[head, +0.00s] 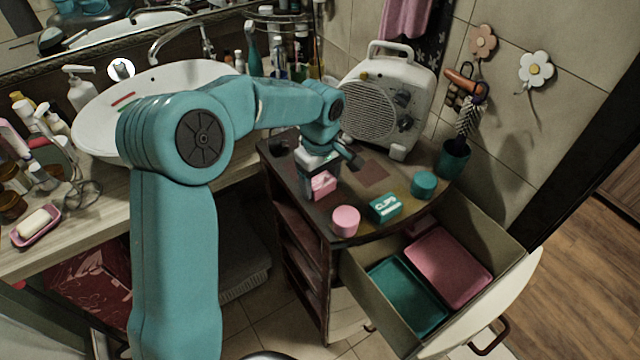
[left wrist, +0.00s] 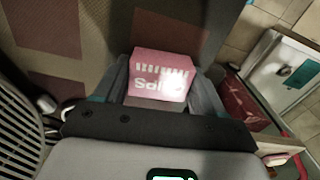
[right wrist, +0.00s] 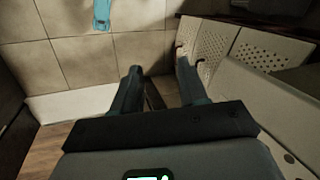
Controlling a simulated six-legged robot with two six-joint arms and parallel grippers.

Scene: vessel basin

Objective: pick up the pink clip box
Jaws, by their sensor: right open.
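The pink box (head: 322,184) is at the left part of the small cabinet top, under my left gripper (head: 325,168). In the left wrist view the pink box (left wrist: 160,78) has white lettering and sits between the two fingers of my left gripper (left wrist: 162,85). The fingers lie close along both sides of it; whether they press on it I cannot tell. Whether the box rests on the top is also unclear. My right gripper (right wrist: 158,75) shows only in its own wrist view, open and empty, away from the box.
A pink round container (head: 345,221), a teal box marked CLIPS (head: 385,207) and a teal round container (head: 424,185) stand on the cabinet top (head: 405,228). A white heater (head: 385,100) stands behind. The open drawer (head: 365,275) holds a teal tray (head: 408,295) and a pink tray (head: 450,265).

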